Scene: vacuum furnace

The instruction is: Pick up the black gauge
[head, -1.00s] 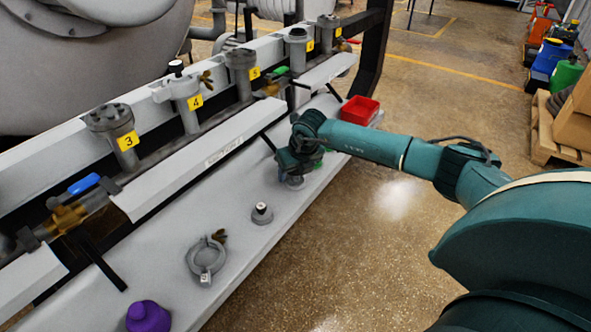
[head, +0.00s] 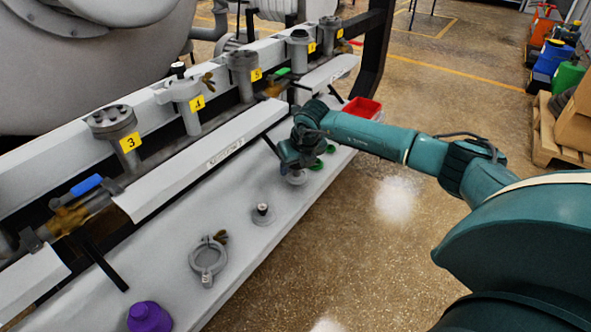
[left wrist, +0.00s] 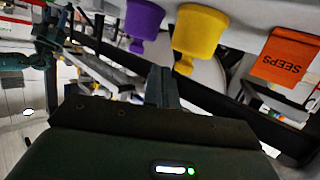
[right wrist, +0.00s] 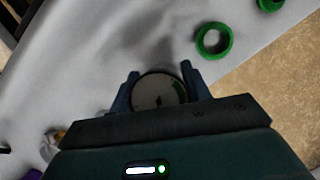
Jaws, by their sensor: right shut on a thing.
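The black gauge (right wrist: 158,92), a round pale dial with a dark rim and a needle, sits between the two fingers of my right gripper (right wrist: 158,84) in the right wrist view. The fingers are shut on its sides. In the head view my right gripper (head: 292,164) is low over the far part of the grey shelf (head: 235,245). The gauge is mostly hidden there, and I cannot tell whether it is clear of the shelf. My left gripper (left wrist: 164,86) shows only in the left wrist view. Its fingers are together with nothing visible between them.
Green rings (right wrist: 214,40) lie beside the gauge. A grey fitting with a dark top (head: 262,213), a ring clamp (head: 208,258) and a purple piece (head: 149,317) stand nearer on the shelf. A red bin (head: 362,107) is beyond. Numbered valves line the back.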

